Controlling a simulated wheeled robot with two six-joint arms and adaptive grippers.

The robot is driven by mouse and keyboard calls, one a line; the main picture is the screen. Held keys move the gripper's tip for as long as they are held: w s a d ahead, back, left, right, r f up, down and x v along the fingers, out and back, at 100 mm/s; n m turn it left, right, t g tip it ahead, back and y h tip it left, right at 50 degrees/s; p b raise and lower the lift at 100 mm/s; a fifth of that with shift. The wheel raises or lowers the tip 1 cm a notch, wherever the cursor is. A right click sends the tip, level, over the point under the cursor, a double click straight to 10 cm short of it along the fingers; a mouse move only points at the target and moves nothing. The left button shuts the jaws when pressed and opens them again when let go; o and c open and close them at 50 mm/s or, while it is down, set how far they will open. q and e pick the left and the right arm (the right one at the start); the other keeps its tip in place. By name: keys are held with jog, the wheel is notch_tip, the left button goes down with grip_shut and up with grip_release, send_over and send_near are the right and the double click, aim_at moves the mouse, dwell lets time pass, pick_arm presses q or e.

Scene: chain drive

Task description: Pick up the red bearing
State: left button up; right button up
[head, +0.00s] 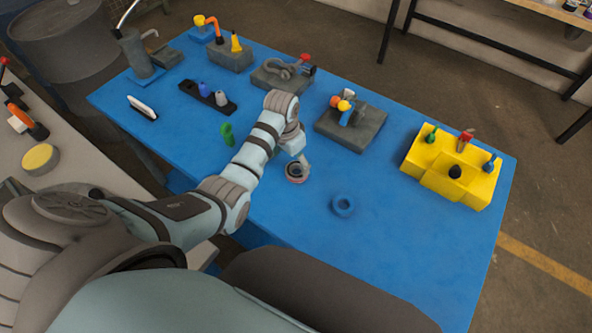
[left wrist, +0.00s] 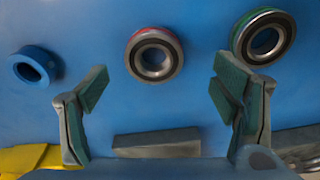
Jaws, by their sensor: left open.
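The red bearing (left wrist: 154,57), a steel ring with a red rim, lies on the blue table in the left wrist view. It sits beyond and between the spread fingers of my left gripper (left wrist: 160,88), which is open and empty. In the head view the red bearing (head: 295,176) is on the middle of the table, directly under my left gripper (head: 301,160), which partly covers it. Whether the fingers touch it cannot be told. My right gripper is not in view.
A green-rimmed bearing (left wrist: 264,37) and a blue ring (left wrist: 34,66) lie either side of the red bearing. The blue ring (head: 343,205) has clear table around it. A grey block (head: 351,128) and a yellow block with pegs (head: 452,170) stand farther off.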

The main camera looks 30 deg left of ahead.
aim_at(297, 173)
pick_arm(q)
jog(key=f, duration=0.3)
jog(key=d+f+b, duration=0.1)
jog(key=f, duration=0.1)
jog(key=shift+w, duration=0.4)
jog(key=shift+r, duration=0.1)
jog(key=shift+c, duration=0.6)
jog(key=c, duration=1.4)
jog(key=shift+r, duration=0.1)
